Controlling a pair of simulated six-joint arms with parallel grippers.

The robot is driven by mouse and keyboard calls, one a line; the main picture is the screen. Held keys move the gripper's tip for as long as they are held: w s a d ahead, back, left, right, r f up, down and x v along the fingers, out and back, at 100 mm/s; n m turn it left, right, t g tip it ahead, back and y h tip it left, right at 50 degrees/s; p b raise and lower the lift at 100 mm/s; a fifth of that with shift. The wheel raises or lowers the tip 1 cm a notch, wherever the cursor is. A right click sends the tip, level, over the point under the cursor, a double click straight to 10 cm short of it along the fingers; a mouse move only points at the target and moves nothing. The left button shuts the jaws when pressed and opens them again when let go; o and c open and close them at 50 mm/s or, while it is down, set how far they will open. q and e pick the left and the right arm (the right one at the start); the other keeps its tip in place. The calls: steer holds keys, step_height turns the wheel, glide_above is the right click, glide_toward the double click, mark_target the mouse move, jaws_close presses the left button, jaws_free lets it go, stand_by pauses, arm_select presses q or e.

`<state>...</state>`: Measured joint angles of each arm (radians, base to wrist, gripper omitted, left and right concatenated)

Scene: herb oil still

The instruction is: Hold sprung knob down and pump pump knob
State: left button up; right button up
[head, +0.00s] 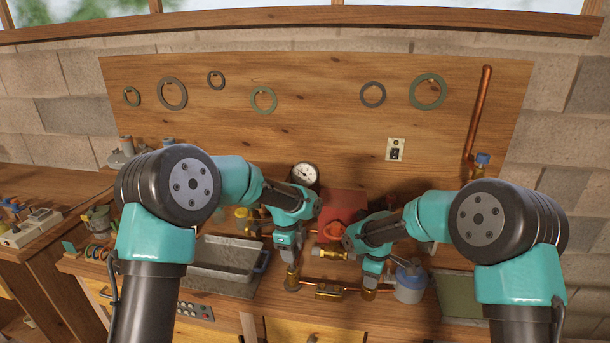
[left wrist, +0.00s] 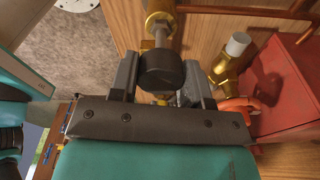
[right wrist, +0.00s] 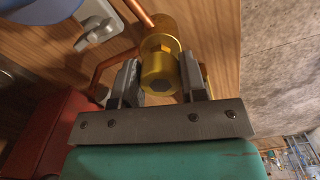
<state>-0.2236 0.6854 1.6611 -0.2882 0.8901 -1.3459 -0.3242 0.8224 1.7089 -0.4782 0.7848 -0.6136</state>
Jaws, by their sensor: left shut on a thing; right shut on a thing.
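In the left wrist view a black round knob (left wrist: 160,70) on a metal stem sits between the fingers of my left gripper (left wrist: 161,84), which is shut on it. In the head view this gripper (head: 289,256) points down over the copper pipework, and its arm hides most of the knob. In the right wrist view a brass knob (right wrist: 160,72) with a hexagonal end sits between the fingers of my right gripper (right wrist: 160,88), which is shut on it. In the head view this gripper (head: 371,281) points down on the right. The pictures do not tell which knob is sprung.
A red box (head: 343,203) stands behind and between the grippers, with a dial gauge (head: 304,174) to its left. A brass valve with a white cap (head: 322,252) lies between the grippers. A grey basin (head: 225,266) is left; a blue-grey can (head: 410,284) is close right.

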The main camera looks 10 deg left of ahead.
arm_select(q)
steer(key=shift+w, duration=0.1)
stand_by(0.4)
steer(key=shift+f, duration=1.75)
steer(key=shift+r, duration=1.85)
steer(key=shift+f, duration=0.1)
steer(key=o, duration=1)
steer(key=r, duration=0.4)
steer(key=a+r, duration=0.1)
steer(key=r, duration=0.7)
steer(key=shift+a, duration=0.2)
